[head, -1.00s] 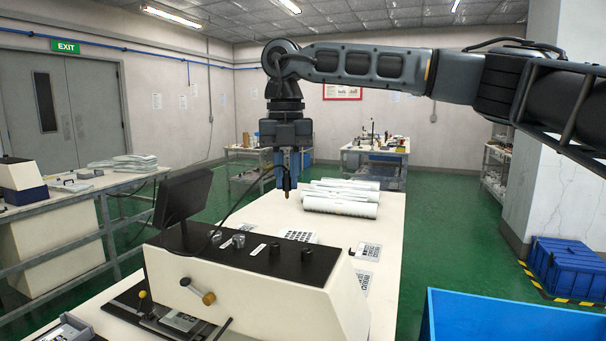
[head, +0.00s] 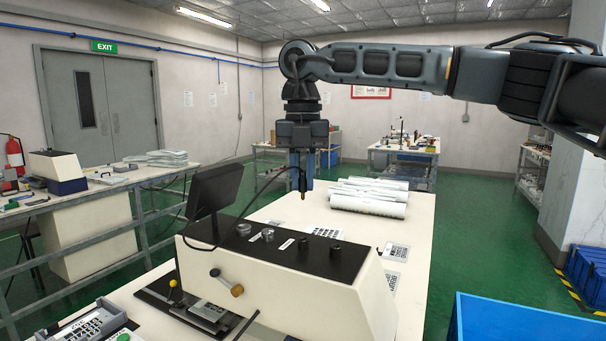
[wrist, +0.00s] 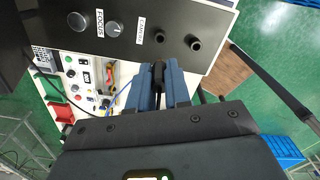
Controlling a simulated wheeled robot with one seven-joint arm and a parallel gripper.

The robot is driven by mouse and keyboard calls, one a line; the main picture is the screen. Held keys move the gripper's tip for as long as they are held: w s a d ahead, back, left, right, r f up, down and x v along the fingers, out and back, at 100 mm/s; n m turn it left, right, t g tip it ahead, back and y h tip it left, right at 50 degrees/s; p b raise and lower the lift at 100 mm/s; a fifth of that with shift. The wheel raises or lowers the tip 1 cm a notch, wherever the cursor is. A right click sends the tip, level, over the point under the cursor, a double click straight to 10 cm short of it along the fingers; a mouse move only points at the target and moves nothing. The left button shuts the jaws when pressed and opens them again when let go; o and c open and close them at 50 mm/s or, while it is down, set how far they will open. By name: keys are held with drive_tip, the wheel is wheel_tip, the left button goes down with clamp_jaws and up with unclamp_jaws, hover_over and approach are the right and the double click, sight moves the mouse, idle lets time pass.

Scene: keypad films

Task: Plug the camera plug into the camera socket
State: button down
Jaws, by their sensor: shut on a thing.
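My gripper (head: 302,172) has blue fingers and hangs above the table behind the console. It is shut on the camera plug (head: 303,192), a dark plug with a brass-coloured tip pointing down. In the wrist view the plug (wrist: 158,76) shows as a dark body between the blue fingers. A black cable arcs from it toward the monitor. The console top has two black round sockets, a left one (head: 308,243) and a right one (head: 336,250); they also show in the wrist view. The plug is apart from both.
The white console (head: 290,295) has a black top with two grey knobs and a black monitor (head: 215,192). White rolls (head: 370,200) lie on the table behind. A blue bin (head: 525,318) stands at the front right. A code sheet lies beside the console.

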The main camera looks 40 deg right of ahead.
drive_tip(key=shift+f+b, duration=2.1)
drive_tip(key=shift+f, duration=1.4)
drive_tip(key=shift+f+b, duration=1.1)
drive_tip(key=shift+f, duration=0.35)
drive_tip(key=c, duration=1)
unclamp_jaws()
drive_tip(key=shift+r, duration=3.9)
